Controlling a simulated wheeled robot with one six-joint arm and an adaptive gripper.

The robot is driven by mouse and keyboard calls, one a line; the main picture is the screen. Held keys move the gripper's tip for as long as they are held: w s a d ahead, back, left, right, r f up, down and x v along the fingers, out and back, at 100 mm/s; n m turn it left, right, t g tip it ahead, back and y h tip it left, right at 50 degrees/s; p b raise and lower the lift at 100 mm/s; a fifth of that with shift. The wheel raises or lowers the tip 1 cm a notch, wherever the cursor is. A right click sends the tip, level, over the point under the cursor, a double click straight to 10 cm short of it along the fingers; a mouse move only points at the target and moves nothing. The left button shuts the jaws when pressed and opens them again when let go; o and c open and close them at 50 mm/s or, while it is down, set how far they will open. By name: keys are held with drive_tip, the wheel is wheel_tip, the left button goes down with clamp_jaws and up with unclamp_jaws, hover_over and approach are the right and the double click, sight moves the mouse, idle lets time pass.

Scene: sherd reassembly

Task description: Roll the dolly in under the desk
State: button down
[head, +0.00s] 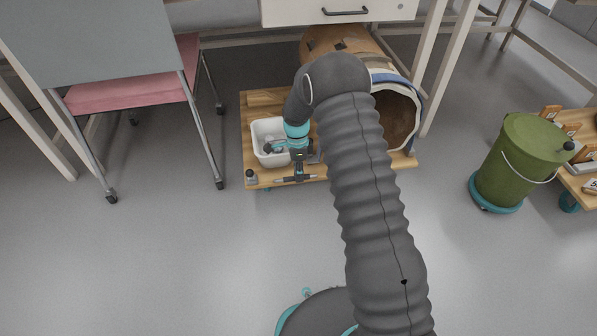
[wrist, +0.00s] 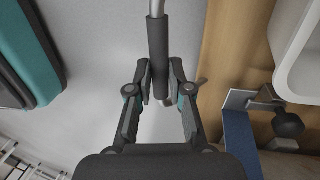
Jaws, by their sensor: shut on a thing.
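The dolly (head: 257,99) is a low wooden board on small wheels, in front of the desk (head: 338,10); the vessel's far end passes behind the desk's drawer front. It carries a large brown vessel (head: 330,41) lying on its side, open end towards me, and a white bin (head: 259,148). A bar handle (head: 311,178) with a dark grip runs along the dolly's near edge. My gripper (head: 298,171) is shut on the handle; the wrist view shows my fingers (wrist: 159,97) closed around its dark grip (wrist: 158,50). My arm hides part of the dolly and vessel.
A chair with a pink seat (head: 130,90) stands close left of the dolly. The desk's white legs (head: 428,60) stand to the right. A green bucket (head: 520,160) and another wooden dolly (head: 576,185) are farther right. The floor in front is clear.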

drive_tip(key=shift+w+r, duration=0.1)
drive_tip(key=shift+w, duration=0.3)
drive_tip(key=c, duration=1.1)
unclamp_jaws()
drive_tip(key=shift+d, duration=0.1)
drive_tip(key=shift+s, duration=0.1)
drive_tip(key=v, duration=1.2)
drive_tip(key=shift+s, duration=0.1)
